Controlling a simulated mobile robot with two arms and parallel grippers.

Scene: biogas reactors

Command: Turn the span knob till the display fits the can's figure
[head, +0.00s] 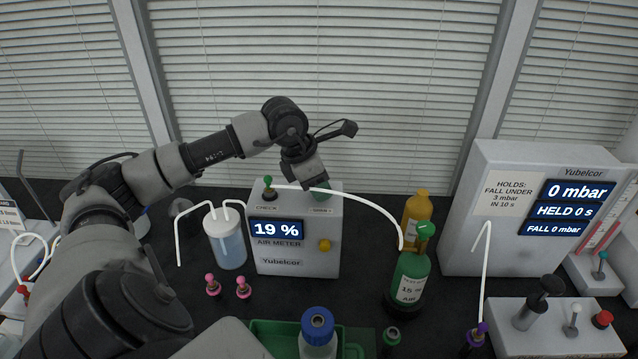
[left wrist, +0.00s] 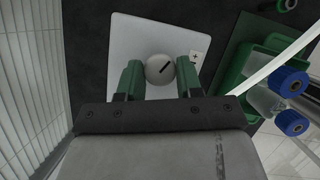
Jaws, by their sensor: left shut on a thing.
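The air meter (head: 297,258) is a pale box whose display (head: 276,229) reads 19 %. Its span knob (left wrist: 160,69) shows in the left wrist view as a round white knob with a dark pointer line, slanted up to the right. My left gripper (head: 321,188) reaches down on the meter's top right; its green fingers (left wrist: 160,79) are shut on the knob from both sides. The head view hides the knob behind the gripper. The green can (head: 411,279) stands right of the meter; its label reads 15 and AIR, the small print unclear. My right gripper is not in view.
A white hose (head: 365,200) arches from the green-topped fitting (head: 268,188) on the meter toward the can. A yellow bottle (head: 416,214) stands behind the can. A clear water jar (head: 227,240) stands left, and a pressure box (head: 500,235) right. A green tray (head: 268,335) lies in front.

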